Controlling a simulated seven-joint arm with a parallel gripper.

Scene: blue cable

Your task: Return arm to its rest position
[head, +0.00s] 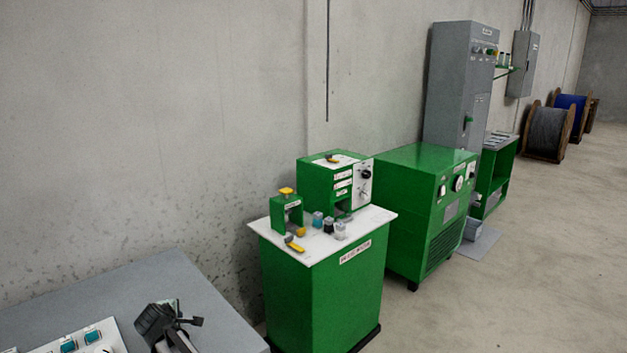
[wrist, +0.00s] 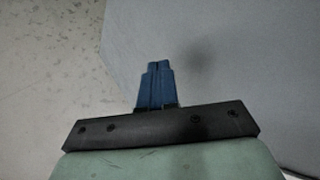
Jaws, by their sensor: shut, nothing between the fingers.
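My gripper (wrist: 156,68) shows in the wrist view, its two blue fingers together with only a thin seam between them. It holds nothing and points over the edge of a plain grey surface (wrist: 245,65). The speckled floor (wrist: 50,50) lies to the left of that edge. In the head view a dark jointed shape (head: 163,325) stands over the grey tabletop (head: 205,300) at the bottom left. I cannot tell there whether it is part of my arm.
A panel with blue-green buttons (head: 85,341) lies at the tabletop's left. A green cabinet with a white top (head: 262,229) stands to the right, carrying small devices. A green machine (head: 425,200), a grey cabinet (head: 455,85) and cable reels (head: 546,132) stand farther back. The right floor (head: 520,270) is clear.

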